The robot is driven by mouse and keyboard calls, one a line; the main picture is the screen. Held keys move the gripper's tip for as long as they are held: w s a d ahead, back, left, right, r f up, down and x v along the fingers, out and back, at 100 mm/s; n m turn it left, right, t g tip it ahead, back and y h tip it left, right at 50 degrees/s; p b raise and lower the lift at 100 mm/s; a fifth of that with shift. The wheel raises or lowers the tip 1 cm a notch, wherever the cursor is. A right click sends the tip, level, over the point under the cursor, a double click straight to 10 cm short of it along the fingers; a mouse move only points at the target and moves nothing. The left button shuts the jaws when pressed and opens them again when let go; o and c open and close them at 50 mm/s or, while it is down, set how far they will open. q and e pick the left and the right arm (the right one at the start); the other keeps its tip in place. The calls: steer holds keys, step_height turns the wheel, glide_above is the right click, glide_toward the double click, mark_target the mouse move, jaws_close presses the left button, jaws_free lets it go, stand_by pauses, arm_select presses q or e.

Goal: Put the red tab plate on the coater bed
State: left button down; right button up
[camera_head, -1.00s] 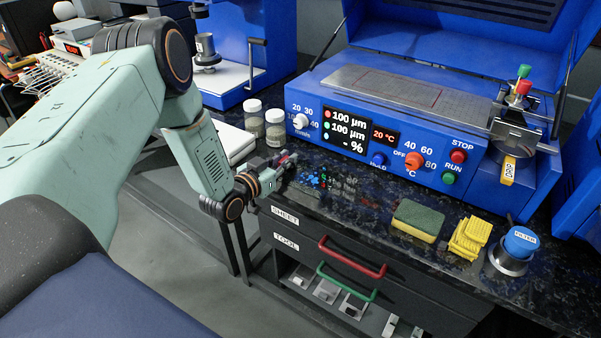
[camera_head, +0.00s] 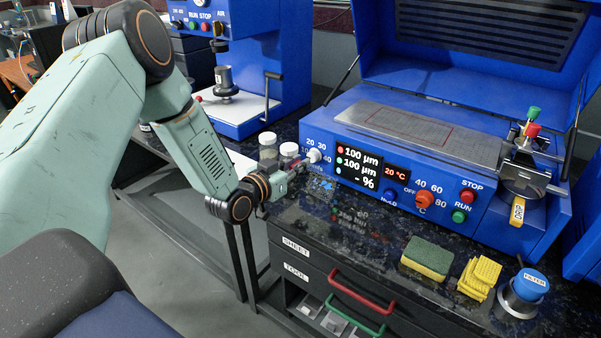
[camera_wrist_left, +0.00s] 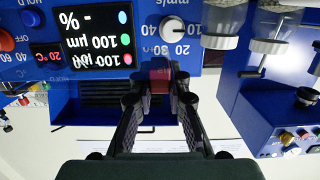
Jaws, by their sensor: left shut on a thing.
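My left gripper (camera_head: 298,172) is above the dark bench, just in front of the left end of the blue coater's front panel. It is shut on the red tab plate, which shows as a small dark red piece (camera_wrist_left: 160,76) between the fingertips in the left wrist view. In the head view the plate is too small and covered to make out well. The coater bed (camera_head: 415,132) is a flat grey perforated plate with a red outline on top of the coater, behind and right of the gripper. Its lid is open. My right gripper is not in view.
Two glass jars (camera_head: 268,150) stand close behind the gripper. A film applicator with red and green knobs (camera_head: 533,130) sits at the bed's right end. A sponge (camera_head: 427,258), yellow cloths (camera_head: 479,277) and a blue-capped filter (camera_head: 529,285) lie along the bench front.

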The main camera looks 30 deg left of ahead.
arm_select(q)
steer(key=shift+r, duration=0.7)
steer(key=s+d+m+g+h, duration=0.2)
steer(key=s+d+m+h, duration=0.3)
steer(key=s+d, duration=1.3)
steer(key=shift+r+h, duration=0.45)
steer(key=shift+h, duration=0.35)
steer(key=w+a+n+y, duration=0.1)
steer(key=w+a+y, duration=0.1)
steer(key=w+a, duration=0.4)
steer(key=w+a+n+t+y, duration=0.1)
steer(key=w+a+n+y, duration=0.1)
steer(key=w+a, duration=0.4)
steer(key=w+a+f+n+t+y, duration=0.1)
steer(key=w+a+y, duration=0.1)
steer(key=w+a, duration=0.4)
steer(key=shift+w+n, duration=0.1)
steer(key=shift+n, duration=0.3)
steer(key=shift+f+y, duration=0.2)
steer(key=shift+y, duration=0.1)
